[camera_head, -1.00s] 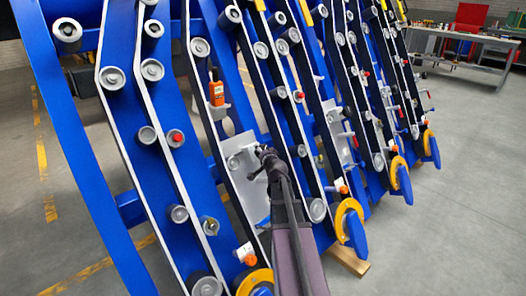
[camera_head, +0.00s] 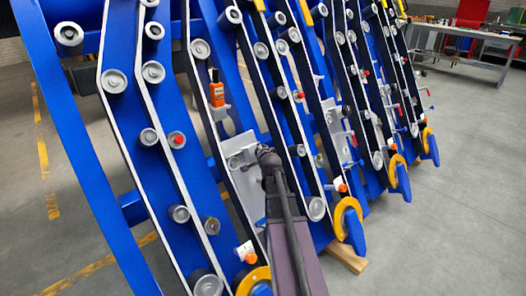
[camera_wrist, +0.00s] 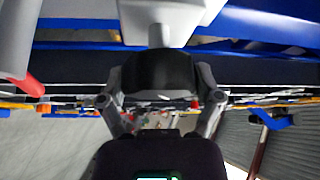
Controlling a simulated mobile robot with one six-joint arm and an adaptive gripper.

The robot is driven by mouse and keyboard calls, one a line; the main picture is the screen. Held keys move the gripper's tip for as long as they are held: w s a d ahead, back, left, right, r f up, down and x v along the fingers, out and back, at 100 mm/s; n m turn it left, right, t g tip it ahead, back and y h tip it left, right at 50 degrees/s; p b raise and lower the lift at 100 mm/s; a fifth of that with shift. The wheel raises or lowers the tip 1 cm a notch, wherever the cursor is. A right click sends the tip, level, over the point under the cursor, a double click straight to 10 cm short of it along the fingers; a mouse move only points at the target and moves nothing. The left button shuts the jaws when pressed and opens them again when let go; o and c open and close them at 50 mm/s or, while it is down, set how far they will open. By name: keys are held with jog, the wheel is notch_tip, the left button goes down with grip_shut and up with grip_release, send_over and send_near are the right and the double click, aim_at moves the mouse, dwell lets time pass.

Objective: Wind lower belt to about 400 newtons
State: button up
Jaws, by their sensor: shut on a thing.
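My gripper (camera_head: 264,152) is in front of a light grey plate (camera_head: 238,150) on the blue chassis. In the wrist view its two fingers (camera_wrist: 161,100) stand on either side of a dark rounded part (camera_wrist: 160,72), which they hold. A pale grey piece (camera_wrist: 165,22) rises behind that part. My arm hides most of what is held in the head view; I cannot tell how far it is turned. An orange handheld meter (camera_head: 217,94) sits in a holder above the plate. A black belt with pale edges (camera_head: 178,170) runs over grey rollers to the left. No tension reading is legible.
Blue slanted frame beams (camera_head: 75,140) carry several more belts and rollers close around my arm. Yellow-and-blue wheels (camera_head: 347,220) stick out low on the right. A workbench (camera_head: 465,45) stands at the back right. The grey floor at right is clear.

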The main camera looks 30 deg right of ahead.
jog(key=shift+w+a+m, duration=0.1)
jog(key=shift+m, duration=0.4)
jog(key=o, duration=0.9)
jog(key=shift+f+n+b, duration=0.1)
jog(key=shift+n+b, duration=0.2)
jog(key=shift+n, duration=0.3)
jog(key=shift+n+t+y+b, duration=0.35)
jog(key=shift+n+t+b, duration=0.5)
jog(key=shift+n, duration=0.65)
jog(key=shift+n+t+y+b, duration=0.35)
jog(key=shift+n+t+b, duration=0.45)
jog(key=shift+n, duration=0.7)
jog(key=shift+n+t+y+b, duration=0.55)
jog(key=shift+n+y+b, duration=0.35)
jog(key=shift+n, duration=1.2)
